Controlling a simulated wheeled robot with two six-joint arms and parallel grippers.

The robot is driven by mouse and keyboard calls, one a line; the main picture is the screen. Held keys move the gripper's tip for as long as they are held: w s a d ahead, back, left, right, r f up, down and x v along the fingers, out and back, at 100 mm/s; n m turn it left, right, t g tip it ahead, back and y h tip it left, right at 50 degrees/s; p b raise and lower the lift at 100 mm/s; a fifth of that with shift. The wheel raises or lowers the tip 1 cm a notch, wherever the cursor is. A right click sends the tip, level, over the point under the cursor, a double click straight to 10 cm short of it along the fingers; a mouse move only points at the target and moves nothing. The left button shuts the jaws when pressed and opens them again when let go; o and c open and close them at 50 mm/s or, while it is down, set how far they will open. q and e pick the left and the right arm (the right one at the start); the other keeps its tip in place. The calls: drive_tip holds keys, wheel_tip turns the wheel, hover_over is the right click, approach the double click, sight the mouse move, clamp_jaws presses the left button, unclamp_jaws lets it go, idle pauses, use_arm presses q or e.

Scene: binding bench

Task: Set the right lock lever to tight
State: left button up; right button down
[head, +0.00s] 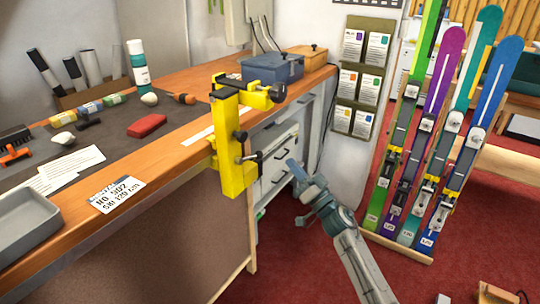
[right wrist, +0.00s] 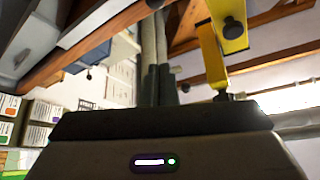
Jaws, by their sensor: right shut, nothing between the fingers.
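A yellow ski vise (head: 234,172) is clamped to the front edge of the bench. My left gripper is not in view.
The wooden bench (head: 185,152) holds a red block (head: 147,126), small bottles, papers, a grey tray (head: 25,222) and a blue toolbox (head: 272,68). Several skis stand in a rack (head: 400,248) at right. The red floor between the bench and rack is mostly open.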

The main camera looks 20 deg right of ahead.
sight(253, 157)
drive_tip(key=x, duration=1)
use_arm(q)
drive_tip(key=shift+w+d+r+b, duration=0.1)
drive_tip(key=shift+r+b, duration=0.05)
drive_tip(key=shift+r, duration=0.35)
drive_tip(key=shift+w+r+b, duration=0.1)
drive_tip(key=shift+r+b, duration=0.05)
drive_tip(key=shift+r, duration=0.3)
use_arm(e)
drive_tip(key=shift+s+a+f, duration=0.1)
drive_tip(key=shift+a+f, duration=0.2)
drive_tip(key=shift+f, duration=0.3)
drive_tip(key=shift+a+f, duration=0.35)
drive_tip(key=shift+f, duration=0.3)
drive_tip(key=shift+s+a+f, duration=0.1)
drive_tip(key=shift+a+f, duration=0.2)
drive_tip(key=shift+f, duration=0.3)
